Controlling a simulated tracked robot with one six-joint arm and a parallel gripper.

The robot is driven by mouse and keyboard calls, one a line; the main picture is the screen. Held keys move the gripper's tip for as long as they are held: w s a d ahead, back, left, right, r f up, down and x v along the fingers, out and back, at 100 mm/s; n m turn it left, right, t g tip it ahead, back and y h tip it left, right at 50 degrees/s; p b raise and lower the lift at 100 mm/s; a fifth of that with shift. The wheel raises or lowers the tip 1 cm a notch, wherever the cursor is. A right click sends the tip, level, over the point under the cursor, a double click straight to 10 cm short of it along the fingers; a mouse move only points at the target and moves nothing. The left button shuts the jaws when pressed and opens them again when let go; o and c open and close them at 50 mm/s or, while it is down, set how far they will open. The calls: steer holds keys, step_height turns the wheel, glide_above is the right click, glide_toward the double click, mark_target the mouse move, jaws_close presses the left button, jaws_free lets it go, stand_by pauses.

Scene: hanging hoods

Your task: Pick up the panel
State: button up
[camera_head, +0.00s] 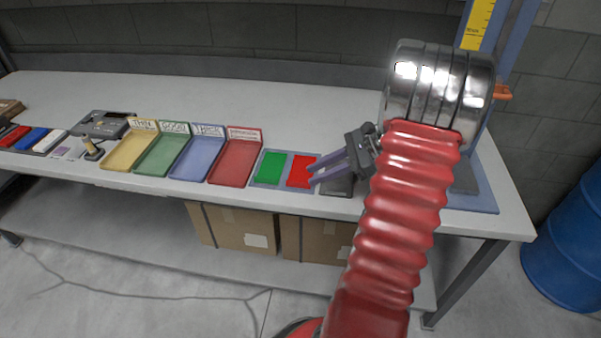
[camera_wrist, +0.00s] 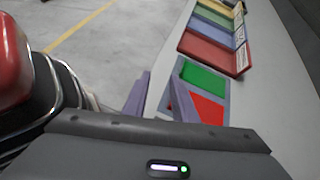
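My gripper (camera_head: 314,172) is over the front edge of the bench, its two purple fingers apart and pointing left, with nothing between them. It also shows in the wrist view (camera_wrist: 161,80). A green panel (camera_head: 271,167) and a red panel (camera_head: 299,171) lie side by side on a grey-blue board (camera_head: 256,180). Both also show in the wrist view, the green panel (camera_wrist: 204,78) beyond the red panel (camera_wrist: 207,108). The fingertips are by the red panel's right side, and a finger partly hides it. I cannot tell which panel is meant. A dark block (camera_head: 340,186) sits below the gripper.
Yellow (camera_head: 125,152), green (camera_head: 160,156), blue (camera_head: 195,160) and red (camera_head: 234,164) labelled trays stand left of the board. Further left are a grey device (camera_head: 103,124) and several coloured pieces (camera_head: 34,139). A blue-based stand rises at right. The bench's back strip is clear.

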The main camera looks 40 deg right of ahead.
steer(key=s+d+f+m+t, duration=0.1)
steer(key=d, duration=0.1)
steer(key=s+d+f+m+t, duration=0.1)
steer(key=d, duration=0.2)
steer(key=s+d+f+m+t, duration=0.1)
steer(key=d+m, duration=0.1)
steer(key=shift+d+f, duration=0.1)
steer(key=shift+d, duration=0.25)
steer(key=shift+w+a, duration=0.1)
steer(key=x, duration=0.8)
steer(key=shift+w+f, duration=0.2)
steer(key=shift+a, duration=0.1)
steer(key=shift+h, duration=0.3)
steer(key=shift+x, duration=2.6)
steer(key=shift+s+a, duration=0.1)
steer(key=shift+c, duration=0.5)
jaws_close()
